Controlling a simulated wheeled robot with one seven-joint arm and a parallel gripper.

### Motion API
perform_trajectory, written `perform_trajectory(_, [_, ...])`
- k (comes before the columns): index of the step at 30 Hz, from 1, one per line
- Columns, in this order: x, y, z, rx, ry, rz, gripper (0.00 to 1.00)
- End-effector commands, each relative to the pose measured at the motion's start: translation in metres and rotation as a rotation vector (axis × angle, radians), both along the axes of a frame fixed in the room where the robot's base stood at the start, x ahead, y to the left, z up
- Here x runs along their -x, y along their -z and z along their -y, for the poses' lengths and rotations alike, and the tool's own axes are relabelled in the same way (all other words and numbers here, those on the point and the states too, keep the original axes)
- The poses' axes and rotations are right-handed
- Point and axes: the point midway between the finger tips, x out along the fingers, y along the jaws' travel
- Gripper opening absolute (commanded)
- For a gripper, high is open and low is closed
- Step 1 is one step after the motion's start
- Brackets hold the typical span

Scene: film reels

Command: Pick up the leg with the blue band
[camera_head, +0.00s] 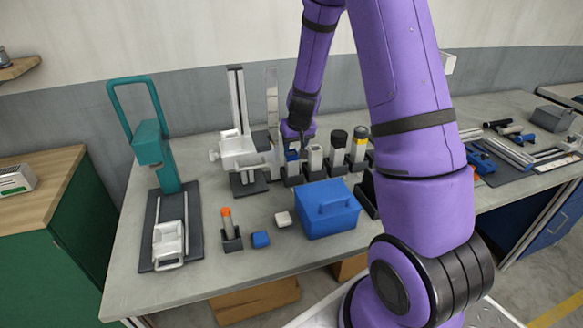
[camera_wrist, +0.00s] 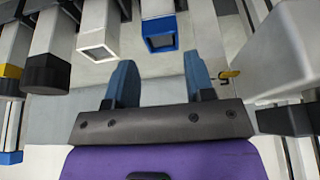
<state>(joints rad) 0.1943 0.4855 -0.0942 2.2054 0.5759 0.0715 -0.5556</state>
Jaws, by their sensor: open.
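The leg with the blue band (camera_wrist: 160,32) is a pale square post with a blue collar at its open end, at the top middle of the wrist view. In the head view a bit of blue (camera_head: 291,155) shows just below my gripper, mostly hidden by the arm. My gripper (camera_wrist: 160,80) is open, its two blue-grey fingers apart with nothing between them. The blue-banded end lies beyond the fingertips, roughly in line with the gap.
Beside it stand a plain pale leg (camera_head: 315,158), a black-topped leg (camera_head: 338,148) and a yellow-banded leg (camera_head: 358,148), close together. A blue caddy (camera_head: 328,212) stands in front. A white stand (camera_head: 238,150) is close on the left.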

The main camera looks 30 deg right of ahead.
Motion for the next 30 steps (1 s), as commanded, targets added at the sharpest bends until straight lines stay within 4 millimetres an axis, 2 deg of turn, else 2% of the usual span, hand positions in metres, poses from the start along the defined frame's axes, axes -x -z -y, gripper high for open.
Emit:
perform_trajectory(10, [-0.008,0.023,0.002,-0.002,0.001,-0.002,0.49])
perform_trajectory(20, [-0.02,0.06,0.004,-0.001,0.001,-0.001,0.49])
perform_trajectory(30, [-0.023,0.064,0.004,-0.001,0.0,0.001,0.49])
